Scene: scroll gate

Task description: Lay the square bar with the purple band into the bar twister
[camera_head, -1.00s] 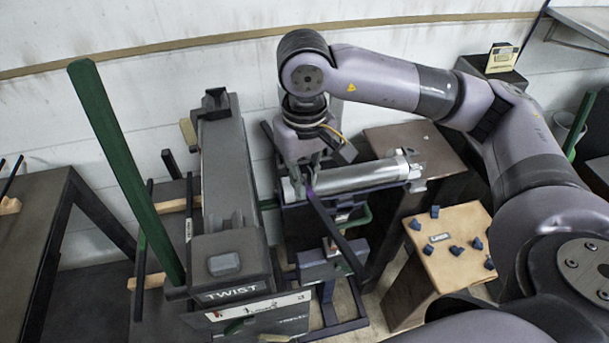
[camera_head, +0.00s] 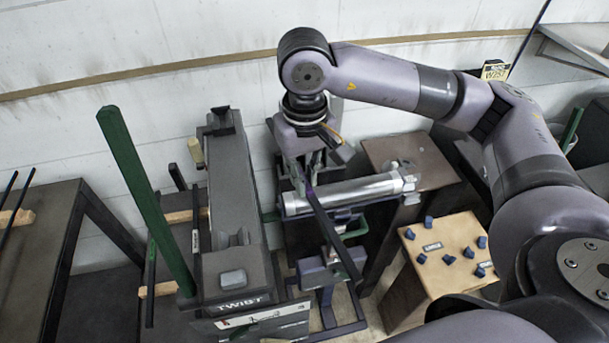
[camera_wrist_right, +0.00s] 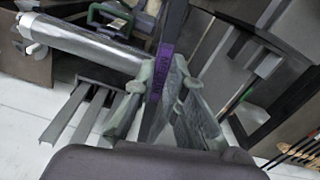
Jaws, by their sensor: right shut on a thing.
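The bar twister (camera_head: 222,190) is a long grey machine marked TWIST in the head view, with a tall green lever (camera_head: 147,200) at its left front. My right gripper (camera_head: 308,175) is right of the twister's bed, above a silver cylinder. It is shut on the dark square bar (camera_head: 335,236), which slants down toward the front right. In the right wrist view the bar (camera_wrist_right: 172,28) with its purple band (camera_wrist_right: 161,68) passes between the fingers of my right gripper (camera_wrist_right: 158,90). The fingers partly hide the bar. My left gripper is not in view.
The silver cylinder (camera_head: 350,191) lies on a stand right of the twister. A wooden-topped block (camera_head: 431,239) with several small blue pieces stands at the right. A dark table (camera_head: 42,228) is at the left. A wall closes off the back.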

